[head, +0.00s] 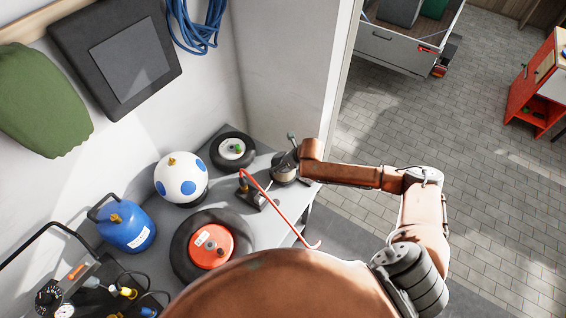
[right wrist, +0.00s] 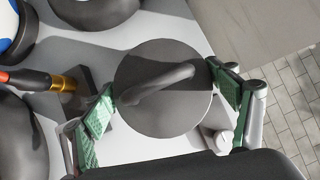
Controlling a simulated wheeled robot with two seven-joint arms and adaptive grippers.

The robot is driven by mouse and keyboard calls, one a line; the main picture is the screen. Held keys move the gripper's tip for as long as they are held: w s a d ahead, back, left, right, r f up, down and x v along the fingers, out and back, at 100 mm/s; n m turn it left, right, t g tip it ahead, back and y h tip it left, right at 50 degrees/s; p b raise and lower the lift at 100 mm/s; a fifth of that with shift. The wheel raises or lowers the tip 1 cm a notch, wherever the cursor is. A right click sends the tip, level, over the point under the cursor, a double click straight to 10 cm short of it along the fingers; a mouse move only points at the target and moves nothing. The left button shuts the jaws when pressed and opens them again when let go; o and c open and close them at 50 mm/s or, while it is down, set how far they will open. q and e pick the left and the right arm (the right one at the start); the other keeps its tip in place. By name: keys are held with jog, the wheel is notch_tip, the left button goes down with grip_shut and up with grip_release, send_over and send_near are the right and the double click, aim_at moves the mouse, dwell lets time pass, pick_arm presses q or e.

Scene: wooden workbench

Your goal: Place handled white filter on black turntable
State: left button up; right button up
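A round grey lid-like object with a curved bar handle (right wrist: 163,118) lies in the middle of the right wrist view, half in shadow. It may be the handled filter, but it looks grey rather than white. In the head view it seems to be the dark round object (head: 284,177) at the bench's right end. My right gripper (right wrist: 165,97) has its green-padded fingers spread on either side of it; contact is not clear. In the head view this gripper (head: 290,160) is small, above the object. No black turntable can be clearly identified. My left gripper is not in view.
On the grey bench (head: 170,225) stand a blue gas bottle (head: 126,226), a blue-spotted white ball (head: 181,178), a black wheel with a red hub (head: 211,246) and a smaller black wheel (head: 233,150). A red bar (head: 275,205) crosses the bench's right edge.

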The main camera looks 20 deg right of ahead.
jog(key=shift+o, duration=1.1)
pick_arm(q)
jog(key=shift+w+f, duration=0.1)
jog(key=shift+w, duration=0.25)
pick_arm(e)
jog(key=v, duration=1.2)
